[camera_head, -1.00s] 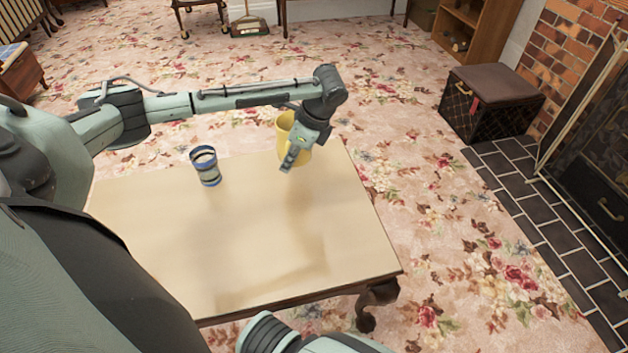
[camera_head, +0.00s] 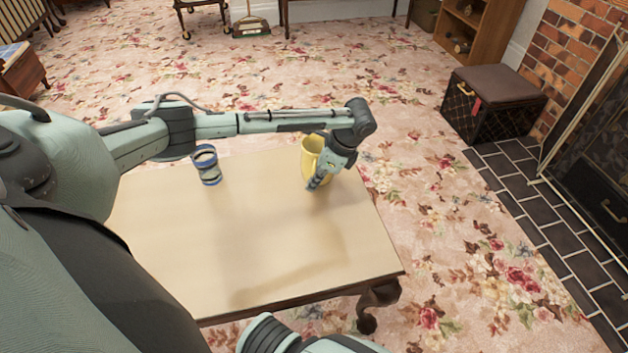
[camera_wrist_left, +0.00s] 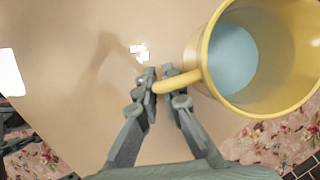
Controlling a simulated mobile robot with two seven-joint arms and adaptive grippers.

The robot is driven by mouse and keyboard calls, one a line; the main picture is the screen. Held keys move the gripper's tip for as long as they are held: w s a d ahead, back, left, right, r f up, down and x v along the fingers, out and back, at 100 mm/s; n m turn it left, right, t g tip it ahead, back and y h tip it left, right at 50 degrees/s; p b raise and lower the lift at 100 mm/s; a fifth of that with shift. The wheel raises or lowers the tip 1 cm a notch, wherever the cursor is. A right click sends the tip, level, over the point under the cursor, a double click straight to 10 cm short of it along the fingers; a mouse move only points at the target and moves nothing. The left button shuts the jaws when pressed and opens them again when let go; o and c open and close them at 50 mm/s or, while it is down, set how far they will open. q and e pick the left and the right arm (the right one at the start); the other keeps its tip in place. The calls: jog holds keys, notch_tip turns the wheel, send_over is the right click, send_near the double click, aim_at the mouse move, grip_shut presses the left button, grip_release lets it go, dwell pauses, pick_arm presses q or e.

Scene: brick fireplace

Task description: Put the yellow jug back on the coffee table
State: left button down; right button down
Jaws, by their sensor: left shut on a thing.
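The yellow jug (camera_head: 310,158) is at the far right corner of the coffee table (camera_head: 260,240) in the head view. My left gripper (camera_head: 318,182) is shut on the jug's handle. In the left wrist view the fingers (camera_wrist_left: 158,82) close around the handle, and the jug (camera_wrist_left: 205,55) shows its open rim and pale blue-grey inside at the right. The jug looks roughly upright. I cannot tell whether its base touches the tabletop. My right gripper is not in view.
A blue and cream striped cup (camera_head: 206,166) stands on the table's far side, left of the jug. The middle and front of the tabletop are clear. A dark storage box (camera_head: 492,104) stands on the carpet at the right, beside the brick fireplace.

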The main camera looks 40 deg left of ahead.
pick_arm(q)
jog(key=c, duration=1.7)
grip_release()
jog(key=shift+f, duration=0.1)
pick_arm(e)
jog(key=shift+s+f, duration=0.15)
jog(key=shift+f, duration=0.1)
